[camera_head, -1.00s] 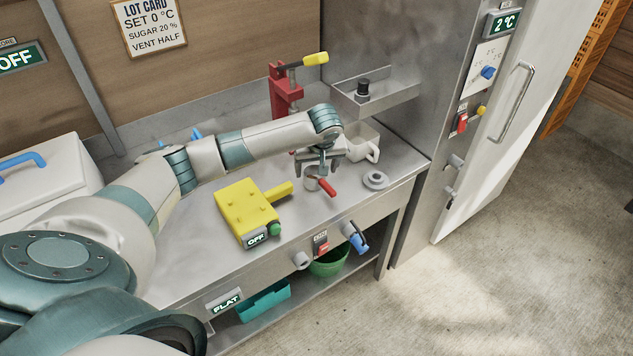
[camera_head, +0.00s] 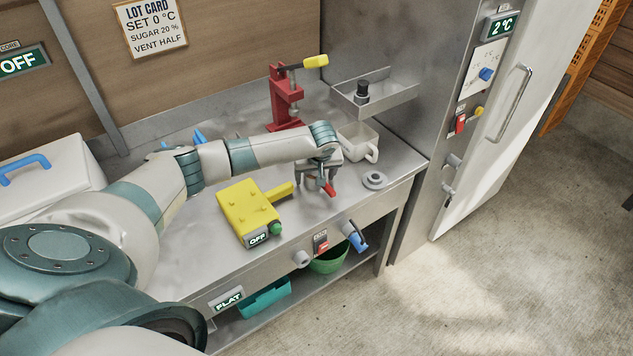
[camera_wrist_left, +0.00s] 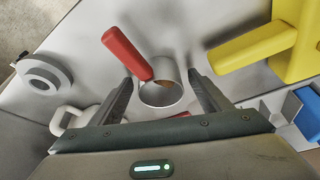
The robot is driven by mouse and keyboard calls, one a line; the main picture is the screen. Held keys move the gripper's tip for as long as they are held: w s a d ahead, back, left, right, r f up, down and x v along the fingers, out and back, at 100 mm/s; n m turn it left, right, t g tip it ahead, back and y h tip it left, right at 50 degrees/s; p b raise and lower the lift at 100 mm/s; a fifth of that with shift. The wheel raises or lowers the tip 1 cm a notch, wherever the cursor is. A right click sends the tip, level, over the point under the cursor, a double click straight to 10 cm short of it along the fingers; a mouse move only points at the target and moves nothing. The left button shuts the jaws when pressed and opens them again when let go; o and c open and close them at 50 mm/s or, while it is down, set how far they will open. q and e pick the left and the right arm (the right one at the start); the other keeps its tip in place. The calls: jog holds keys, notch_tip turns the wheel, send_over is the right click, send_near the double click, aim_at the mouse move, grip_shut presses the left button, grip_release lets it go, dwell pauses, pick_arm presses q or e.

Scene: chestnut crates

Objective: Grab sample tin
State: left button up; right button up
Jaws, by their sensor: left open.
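The sample tin looks like a small round metal cup with a red handle. In the left wrist view the tin (camera_wrist_left: 162,94) stands between the fingers, with its red handle reaching up and left. In the head view mostly its red handle (camera_head: 329,189) shows, and my gripper hides much of the cup. My left gripper (camera_head: 317,184) is down over the tin. In the left wrist view its two fingers (camera_wrist_left: 160,82) are open, one on each side of the cup, with gaps visible.
A yellow device (camera_head: 246,212) with a handle stands left of the tin. A grey round piece (camera_head: 375,180) lies right of it, near the counter's front edge. A white jug (camera_head: 358,143) and a red press (camera_head: 285,97) stand behind. The wall tray (camera_head: 390,100) overhangs the back right.

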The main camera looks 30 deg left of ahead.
pick_arm(q)
jog(key=c, duration=1.2)
jog(key=shift+r, duration=0.1)
jog(key=shift+r, duration=0.15)
notch_tip(320, 180, up, 2)
jog(key=shift+b, duration=0.7)
jog(key=shift+w+d+r+b, duration=0.2)
jog(key=shift+r+b, duration=0.2)
jog(key=shift+r, duration=0.4)
jog(key=w+d+r+b, duration=0.1)
jog(key=w+d+r, duration=0.1)
jog(key=d, duration=0.1)
jog(key=w+d+r+b, duration=0.2)
jog(key=d, duration=0.1)
jog(key=w+d+r+b, duration=0.1)
jog(key=w+d+r, duration=0.1)
jog(key=d+r, duration=0.1)
jog(key=shift+w+b, duration=0.2)
jog(key=shift+b, duration=0.1)
